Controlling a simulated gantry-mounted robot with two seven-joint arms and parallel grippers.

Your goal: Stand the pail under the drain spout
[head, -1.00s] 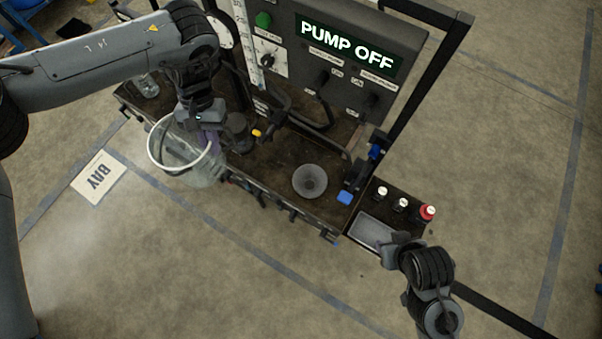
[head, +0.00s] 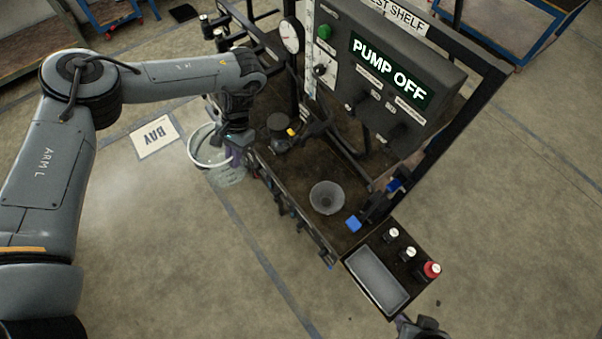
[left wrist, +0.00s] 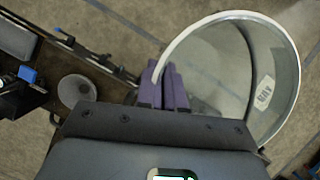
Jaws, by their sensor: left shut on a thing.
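The pail (head: 198,158) is a clear, see-through bucket with a white rim, in the air or low beside the bench's left front edge; its height above the floor is hard to tell. It also shows in the left wrist view (left wrist: 225,62). My left gripper (head: 237,152) has purple fingers shut on the pail's rim, seen closely in the left wrist view (left wrist: 166,88). A dark fitting with a yellow tip (head: 291,132) sits on the bench near the pail; I cannot tell if it is the drain spout. My right gripper (head: 422,324) is cut off at the bottom edge.
A BAY sign (head: 154,135) lies on open floor.

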